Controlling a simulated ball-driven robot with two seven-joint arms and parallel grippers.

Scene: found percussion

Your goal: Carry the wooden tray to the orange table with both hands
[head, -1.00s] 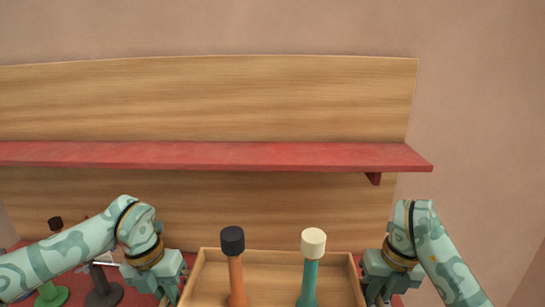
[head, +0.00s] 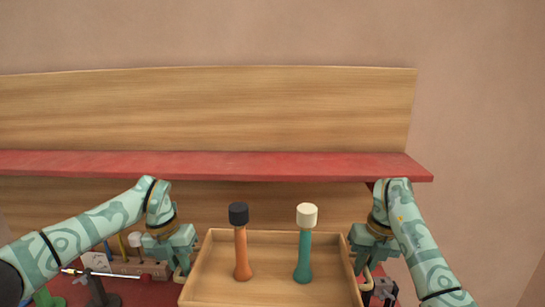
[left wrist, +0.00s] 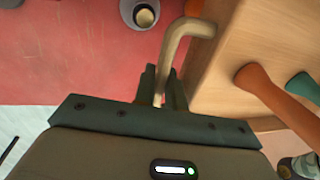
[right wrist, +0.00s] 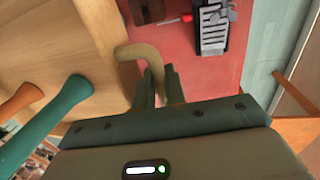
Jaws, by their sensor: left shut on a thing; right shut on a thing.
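The wooden tray (head: 270,265) is in the lower middle of the head view, roughly level, its near edge cut off. An orange-handled mallet with a black head (head: 241,255) and a teal-handled mallet with a cream head (head: 304,258) stand up in it. My left gripper (head: 180,272) is shut on the tray's left handle, a bent tan bar (left wrist: 178,45). My right gripper (head: 364,275) is shut on the matching right handle (right wrist: 140,55). In both wrist views the red bench top shows below the tray.
The red bench top (head: 150,293) holds a tool block (head: 128,266), a dark stand (head: 98,291) and a green base (head: 45,298) at left. A grey ridged object (right wrist: 213,28) lies at right. A red shelf (head: 220,165) on a wooden backboard runs behind the tray.

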